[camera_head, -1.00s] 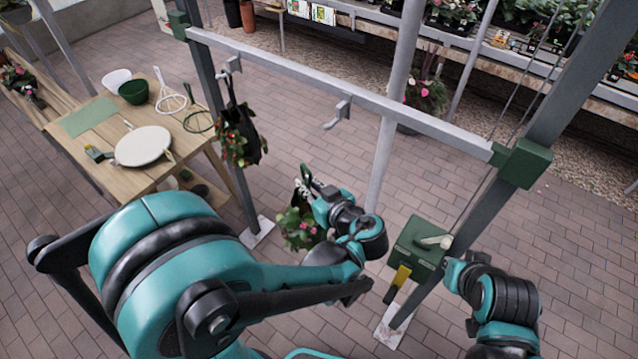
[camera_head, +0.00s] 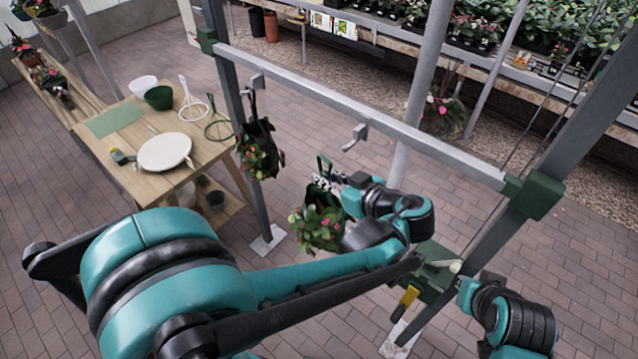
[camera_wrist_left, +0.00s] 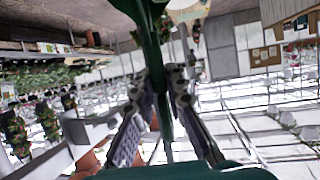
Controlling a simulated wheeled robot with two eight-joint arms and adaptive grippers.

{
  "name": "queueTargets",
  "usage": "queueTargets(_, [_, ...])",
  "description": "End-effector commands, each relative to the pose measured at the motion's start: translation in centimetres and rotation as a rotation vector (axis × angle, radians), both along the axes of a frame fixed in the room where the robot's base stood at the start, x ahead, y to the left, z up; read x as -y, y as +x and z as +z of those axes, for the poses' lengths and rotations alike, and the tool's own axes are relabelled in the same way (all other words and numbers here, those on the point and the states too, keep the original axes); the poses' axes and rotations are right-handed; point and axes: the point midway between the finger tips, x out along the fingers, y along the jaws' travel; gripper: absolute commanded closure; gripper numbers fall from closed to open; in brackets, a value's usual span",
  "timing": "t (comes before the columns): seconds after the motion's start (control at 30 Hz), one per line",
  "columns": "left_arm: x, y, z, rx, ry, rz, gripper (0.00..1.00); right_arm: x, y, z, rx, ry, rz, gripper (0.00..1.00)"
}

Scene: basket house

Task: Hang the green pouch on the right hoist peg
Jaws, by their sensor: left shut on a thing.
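The green pouch (camera_head: 318,228), filled with leaves and pink flowers, hangs upright below my left gripper (camera_head: 330,182). That gripper is shut on its dark green strap loop, which stands up above the fingers. In the left wrist view the strap (camera_wrist_left: 160,70) runs between the fingers (camera_wrist_left: 163,110). The right hoist peg (camera_head: 355,138) is a bare grey hook under the crossbar, a little up and right of the loop, apart from it. My right gripper (camera_head: 461,288) is by the green winch box (camera_head: 432,262) and its pale crank handle; its fingers are not clear.
A dark planted pouch (camera_head: 258,145) hangs on the left peg (camera_head: 254,82). The grey crossbar (camera_head: 400,128) joins two slanted posts. A wooden table (camera_head: 120,140) with bowls and a round board stands left. Plant shelves line the back.

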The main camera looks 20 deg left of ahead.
Motion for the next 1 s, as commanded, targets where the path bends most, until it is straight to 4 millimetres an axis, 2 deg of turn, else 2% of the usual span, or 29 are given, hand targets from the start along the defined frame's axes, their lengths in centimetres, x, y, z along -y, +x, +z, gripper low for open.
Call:
queueTargets(0.5, [1.4, 3.9, -0.1, 0.001, 0.003, 0.0, 1.0, 0.0, 0.0, -0.4, 0.0, 0.0, 0.0, 1.0])
queueTargets(1.0, [1.6, 4.6, -0.1, 0.001, 0.003, 0.0, 1.0, 0.0, 0.0, -0.5, 0.0, 0.0, 0.0, 1.0])
